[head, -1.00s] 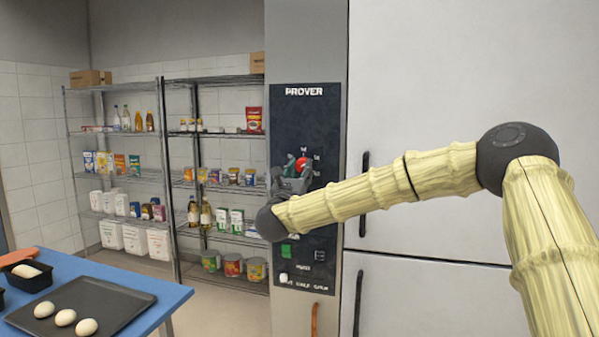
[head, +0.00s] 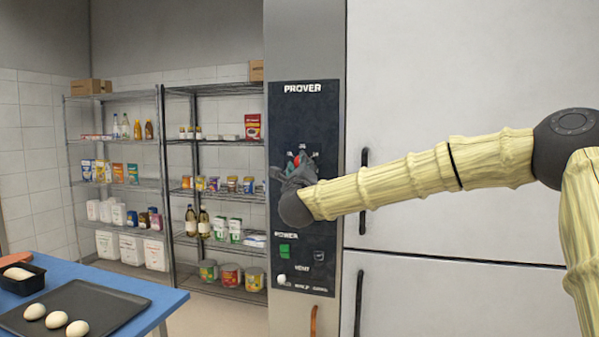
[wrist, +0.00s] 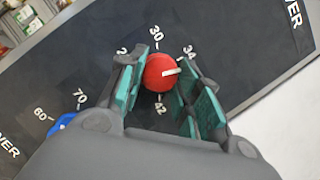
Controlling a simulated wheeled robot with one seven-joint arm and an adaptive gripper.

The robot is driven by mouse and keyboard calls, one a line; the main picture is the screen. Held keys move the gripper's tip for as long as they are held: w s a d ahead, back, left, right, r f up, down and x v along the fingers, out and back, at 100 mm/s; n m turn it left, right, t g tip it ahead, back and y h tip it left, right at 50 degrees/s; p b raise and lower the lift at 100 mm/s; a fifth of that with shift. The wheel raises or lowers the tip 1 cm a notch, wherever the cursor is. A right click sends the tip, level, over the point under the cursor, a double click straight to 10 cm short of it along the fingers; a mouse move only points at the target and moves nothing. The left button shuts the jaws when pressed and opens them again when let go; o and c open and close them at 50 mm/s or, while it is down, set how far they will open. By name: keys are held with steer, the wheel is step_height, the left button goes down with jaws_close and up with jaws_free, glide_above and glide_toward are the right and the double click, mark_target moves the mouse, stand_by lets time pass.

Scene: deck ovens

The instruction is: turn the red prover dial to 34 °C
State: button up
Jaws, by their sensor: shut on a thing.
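The red prover dial (wrist: 158,73) shows in the wrist view on the dark panel, with a white pointer line on its face. The line points right and slightly up, a little below the direction of the 34 mark (wrist: 187,51). The 30 mark stands above the dial and 42 below it; the mark at upper left is partly covered by a finger. My gripper (wrist: 161,70) is shut on the dial, one teal-padded finger on each side. In the head view my gripper (head: 296,172) covers most of the dial; a bit of red (head: 297,161) shows.
A blue dial (wrist: 66,124) with 60 and 70 marks sits lower left in the wrist view. A green power switch (head: 285,251) is below my gripper on the prover panel (head: 308,110). White doors with dark handles (head: 364,180) stand right; a blue table (head: 165,300) is left.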

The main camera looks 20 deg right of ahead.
steer(key=shift+r+n+y+p, duration=0.15)
steer(key=shift+n+y, duration=0.3)
steer(key=shift+n, duration=0.55)
steer(key=shift+n+y+p, duration=0.15)
steer(key=shift+n+y, duration=0.3)
steer(key=shift+n, duration=0.55)
steer(key=shift+n+g, duration=0.3)
steer(key=o, duration=1)
steer(key=shift+s, duration=0.1)
steer(key=v, duration=1.1)
steer(key=shift+s, duration=0.4)
